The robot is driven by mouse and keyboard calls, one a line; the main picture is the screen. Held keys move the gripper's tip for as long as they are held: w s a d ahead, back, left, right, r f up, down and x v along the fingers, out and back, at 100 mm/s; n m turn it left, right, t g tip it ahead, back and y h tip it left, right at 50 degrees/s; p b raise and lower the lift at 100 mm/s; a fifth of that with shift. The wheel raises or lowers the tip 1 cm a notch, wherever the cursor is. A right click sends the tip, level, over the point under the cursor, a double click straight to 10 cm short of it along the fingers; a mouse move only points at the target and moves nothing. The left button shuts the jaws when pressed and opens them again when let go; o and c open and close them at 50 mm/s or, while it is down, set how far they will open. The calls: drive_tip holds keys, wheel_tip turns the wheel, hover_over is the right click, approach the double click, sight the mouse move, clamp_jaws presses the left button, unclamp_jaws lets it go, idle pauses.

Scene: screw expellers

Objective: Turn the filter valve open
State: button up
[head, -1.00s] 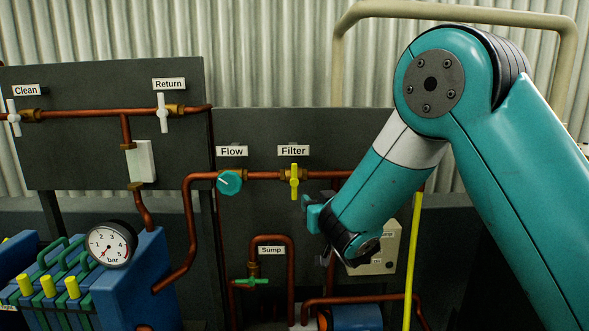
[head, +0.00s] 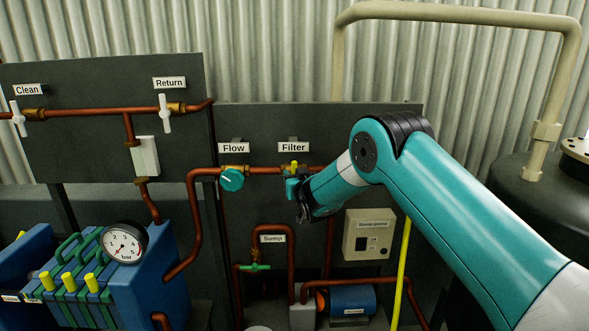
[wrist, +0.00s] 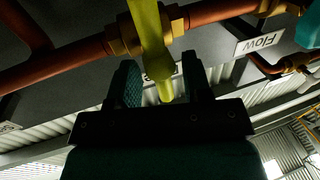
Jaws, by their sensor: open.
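The filter valve's yellow handle (wrist: 151,45) runs across the copper pipe in the wrist view, at a brass fitting (wrist: 120,36). Its rounded end lies between the two fingers of my gripper (wrist: 160,75). The fingers are apart, one on each side of the handle; I cannot tell whether either touches it. In the head view, only the top of the handle (head: 294,165) shows, below the Filter label (head: 293,147). My gripper (head: 292,187) hides the rest of it.
The teal Flow knob (head: 232,179) sits close to the left on the same pipe. The Sump valve (head: 254,267) and a beige switch box (head: 367,234) are lower down. A yellow hose (head: 403,270) hangs right of the box. White Clean and Return valves are on the left panel.

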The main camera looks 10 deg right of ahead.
drive_tip(key=shift+w, duration=0.6)
clamp_jaws()
